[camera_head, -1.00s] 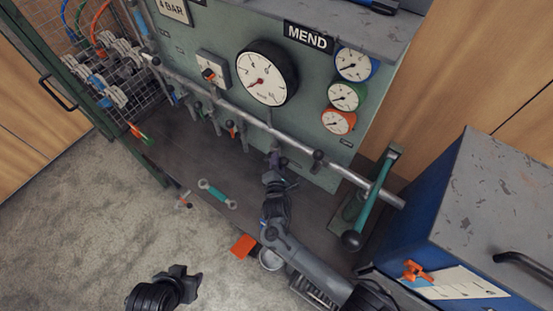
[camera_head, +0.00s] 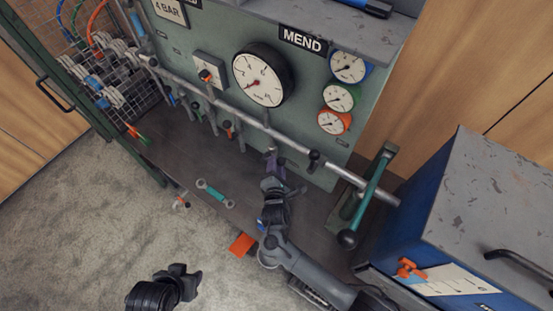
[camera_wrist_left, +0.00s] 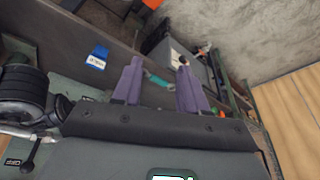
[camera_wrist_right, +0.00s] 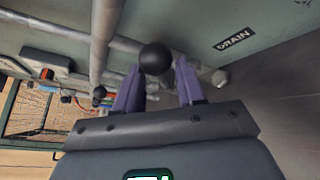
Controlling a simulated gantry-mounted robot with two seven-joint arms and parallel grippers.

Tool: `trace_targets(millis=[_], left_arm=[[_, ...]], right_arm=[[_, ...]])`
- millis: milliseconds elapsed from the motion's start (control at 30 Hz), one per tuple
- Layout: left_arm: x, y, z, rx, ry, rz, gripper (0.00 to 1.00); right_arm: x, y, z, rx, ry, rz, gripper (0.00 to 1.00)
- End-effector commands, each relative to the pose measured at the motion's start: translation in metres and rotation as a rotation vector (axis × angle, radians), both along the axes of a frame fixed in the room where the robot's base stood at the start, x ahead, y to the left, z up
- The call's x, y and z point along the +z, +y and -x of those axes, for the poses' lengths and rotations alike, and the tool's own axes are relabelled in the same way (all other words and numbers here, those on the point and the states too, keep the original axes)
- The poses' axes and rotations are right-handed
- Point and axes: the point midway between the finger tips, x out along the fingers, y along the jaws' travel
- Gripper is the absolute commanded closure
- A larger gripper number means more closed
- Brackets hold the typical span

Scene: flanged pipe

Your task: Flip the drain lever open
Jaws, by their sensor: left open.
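The drain lever's black ball knob (camera_wrist_right: 155,58) shows in the right wrist view, in line with the gap between my purple right fingers and near their tips. The DRAIN label (camera_wrist_right: 232,40) is to its right. A black knob on the pipe (camera_head: 314,155) in the head view seems to be the same one. My right gripper (camera_head: 272,157), also in the right wrist view (camera_wrist_right: 158,85), is open, with no visible grip on the knob. My left gripper (camera_head: 184,274) is over the floor, low in the head view. It is open and empty in the left wrist view (camera_wrist_left: 157,82).
The grey pipe (camera_head: 240,114) crosses the green panel below the gauges. A pump with a green handle (camera_head: 368,195) stands to the right, next to a blue cabinet (camera_head: 404,225). A wrench (camera_head: 216,194) and an orange piece (camera_head: 242,245) lie below the panel.

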Motion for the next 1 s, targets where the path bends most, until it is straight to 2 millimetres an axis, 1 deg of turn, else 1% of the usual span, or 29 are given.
trace_targets(millis=[33, 200, 300, 433, 600, 867, 900, 967, 1000], left_arm=[[0.007, 0.0, 0.0, 0.001, 0.0, 0.001, 0.57], [0.017, 0.0, 0.0, 0.001, -0.001, 0.001, 0.57], [0.021, 0.0, 0.0, 0.0, -0.001, 0.001, 0.57], [0.024, 0.0, 0.0, -0.001, 0.0, -0.002, 0.57], [0.025, 0.002, 0.0, -0.005, -0.001, -0.008, 0.57], [0.025, 0.003, 0.0, -0.008, -0.001, -0.012, 0.57], [0.025, 0.003, 0.0, -0.007, -0.001, -0.011, 0.6], [0.025, 0.001, 0.0, -0.003, -0.001, -0.005, 0.7], [0.025, 0.001, 0.0, -0.002, 0.0, -0.004, 0.76]], right_arm=[[0.004, 0.001, 0.01, 0.0, 0.001, 0.0, 0.61], [0.011, 0.003, 0.039, 0.0, 0.0, 0.0, 0.61], [0.014, 0.004, 0.053, -0.002, 0.0, -0.002, 0.61], [0.017, 0.005, 0.067, -0.002, -0.002, 0.001, 0.61], [0.018, 0.005, 0.075, -0.003, -0.003, 0.0, 0.61], [0.018, 0.006, 0.076, -0.004, -0.004, 0.0, 0.61], [0.018, 0.006, 0.076, -0.004, -0.004, 0.0, 0.61], [0.018, 0.005, 0.077, -0.004, -0.002, -0.001, 0.61], [0.017, 0.005, 0.078, -0.005, 0.002, -0.003, 0.61]])
